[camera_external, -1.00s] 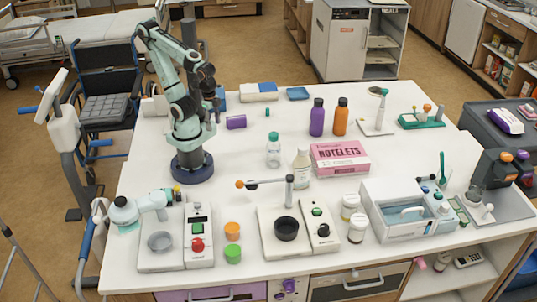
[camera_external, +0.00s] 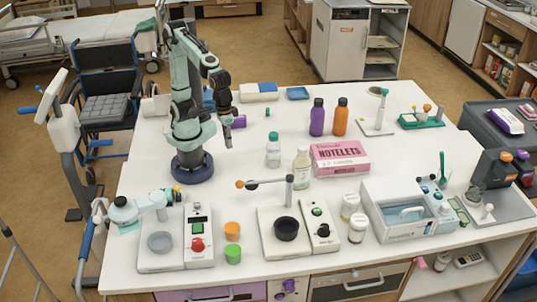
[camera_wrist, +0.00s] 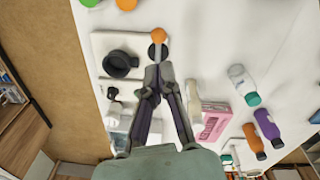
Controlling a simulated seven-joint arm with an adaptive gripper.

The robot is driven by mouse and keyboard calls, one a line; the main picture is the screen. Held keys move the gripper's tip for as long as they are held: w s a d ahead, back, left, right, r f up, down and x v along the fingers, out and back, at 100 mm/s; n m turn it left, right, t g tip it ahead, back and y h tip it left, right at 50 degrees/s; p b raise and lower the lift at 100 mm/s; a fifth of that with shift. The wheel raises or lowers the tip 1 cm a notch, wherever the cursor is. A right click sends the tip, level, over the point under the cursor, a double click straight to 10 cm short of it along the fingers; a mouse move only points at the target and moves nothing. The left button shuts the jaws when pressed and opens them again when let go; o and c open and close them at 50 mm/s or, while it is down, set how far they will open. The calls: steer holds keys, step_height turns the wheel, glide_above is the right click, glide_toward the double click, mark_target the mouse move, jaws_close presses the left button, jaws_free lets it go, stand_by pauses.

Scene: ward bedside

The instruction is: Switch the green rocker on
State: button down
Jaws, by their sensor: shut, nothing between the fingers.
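A green rocker (camera_external: 198,228) sits on the control panel of the left white device (camera_external: 160,262), above a red knob (camera_external: 197,244). A second green control (camera_external: 317,211) is on the panel of the middle device (camera_external: 272,249), above a black knob (camera_external: 323,230). I cannot tell whether either is on. My gripper (camera_external: 228,143) is shut and empty, pointing down above the table behind both devices and touching neither. In the wrist view my gripper (camera_wrist: 157,82) has its fingers together, and the middle device's black cup (camera_wrist: 120,64) shows beyond. The left device's rocker is not visible there.
Bottles (camera_external: 273,150) and a pink box (camera_external: 340,158) stand right of my arm. Table behind the left device is mostly clear.

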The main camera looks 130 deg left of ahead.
steer(key=w+d+f+m, duration=0.15)
steer(key=d+f, duration=0.25)
steer(key=d, duration=0.4)
steer(key=m+g+y, duration=0.2)
glide_above(201, 223)
steer(key=w+d, duration=0.2)
steer(key=w+d+x, duration=0.1)
steer(key=x, duration=0.5)
steer(key=shift+s+d+f, duration=0.1)
steer(key=shift+s+f, duration=0.1)
steer(key=shift+f, duration=0.05)
steer(key=shift+f, duration=0.1)
steer(key=x, duration=1.3)
steer(key=shift+s+d+f, duration=0.1)
steer(key=shift+d+f, duration=0.1)
steer(key=shift+f, duration=0.25)
steer(key=shift+h, duration=0.3)
